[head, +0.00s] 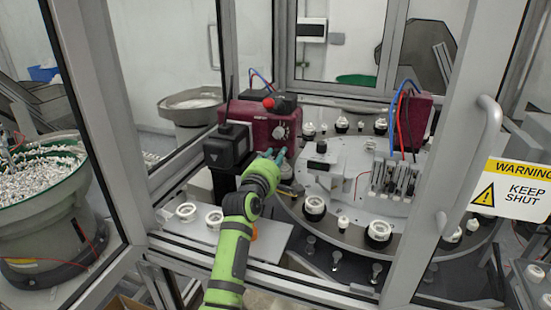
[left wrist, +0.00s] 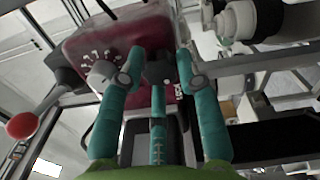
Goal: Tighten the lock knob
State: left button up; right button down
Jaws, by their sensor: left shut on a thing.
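The dark red machine head (head: 258,118) stands at the back of the cell, left of the round table. My left gripper (head: 279,157) reaches up to its lower right side; its teal fingers show there. In the left wrist view the fingers of my left gripper (left wrist: 161,62) are closed around a small black knob (left wrist: 158,72) on the dark red housing (left wrist: 120,48). This looks like the lock knob; its sides are partly covered by the fingers, and the head view hides it. My right gripper is not in view.
A grey dial (head: 279,132) and a lever with a red ball (head: 269,103) sit on the same head. A black box (head: 226,146) is beside it. The round table (head: 345,236) carries several white and black parts. The door frame (head: 455,150) stands at right.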

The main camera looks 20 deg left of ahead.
pick_arm(q)
jog(key=m, duration=2.3)
jog(key=shift+f, duration=0.15)
dwell(0.5)
jog(key=o, duration=1.1)
jog(key=shift+o, duration=0.2)
jog(key=s, duration=1.2)
jog(key=shift+a, duration=0.25)
